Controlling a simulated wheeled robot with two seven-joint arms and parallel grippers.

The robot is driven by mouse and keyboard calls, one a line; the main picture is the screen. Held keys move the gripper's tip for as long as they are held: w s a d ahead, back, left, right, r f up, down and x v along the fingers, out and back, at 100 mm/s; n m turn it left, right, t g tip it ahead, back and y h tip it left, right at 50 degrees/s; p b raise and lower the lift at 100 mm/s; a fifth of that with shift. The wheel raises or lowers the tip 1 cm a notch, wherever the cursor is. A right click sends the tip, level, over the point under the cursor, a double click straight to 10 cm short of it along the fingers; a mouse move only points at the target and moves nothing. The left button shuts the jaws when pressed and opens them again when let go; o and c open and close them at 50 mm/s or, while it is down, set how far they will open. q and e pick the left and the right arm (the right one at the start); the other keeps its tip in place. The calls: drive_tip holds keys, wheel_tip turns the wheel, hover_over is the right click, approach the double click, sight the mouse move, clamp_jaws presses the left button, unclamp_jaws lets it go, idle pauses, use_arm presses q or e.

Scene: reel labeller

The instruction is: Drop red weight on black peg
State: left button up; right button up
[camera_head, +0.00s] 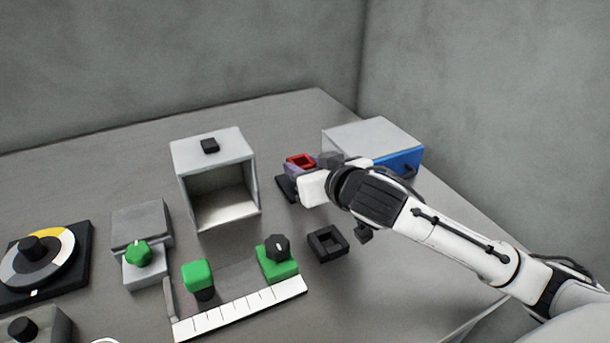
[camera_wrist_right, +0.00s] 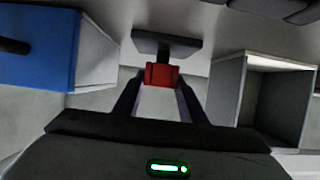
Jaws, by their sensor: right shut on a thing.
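The red weight (camera_head: 300,161) is a square ring with an open middle. It also shows in the wrist view (camera_wrist_right: 161,75), between the fingertips. My right gripper (camera_head: 308,172) is shut on it, above a dark base plate (camera_head: 286,187) on the table. The plate shows beyond the red weight in the wrist view (camera_wrist_right: 166,42). Something purple (camera_head: 291,170) shows just below the red weight in the head view. My left gripper is out of view.
A black square ring (camera_head: 328,243) lies on the table in front. An open grey box (camera_head: 187,190) stands left, and a grey-and-blue box (camera_head: 365,134) stands behind my right gripper. A white scale strip (camera_head: 240,310) and green-topped parts (camera_head: 197,275) lie front left.

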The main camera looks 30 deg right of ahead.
drive_tip(key=shift+f, duration=0.95)
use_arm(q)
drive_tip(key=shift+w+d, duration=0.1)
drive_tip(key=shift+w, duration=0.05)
use_arm(e)
drive_tip(key=shift+r, duration=0.1)
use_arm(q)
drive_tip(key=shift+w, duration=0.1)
use_arm(e)
drive_tip(key=o, duration=1.3)
drive_tip(key=shift+f, duration=0.2)
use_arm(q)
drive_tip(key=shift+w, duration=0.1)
use_arm(e)
drive_tip(key=shift+r, duration=0.1)
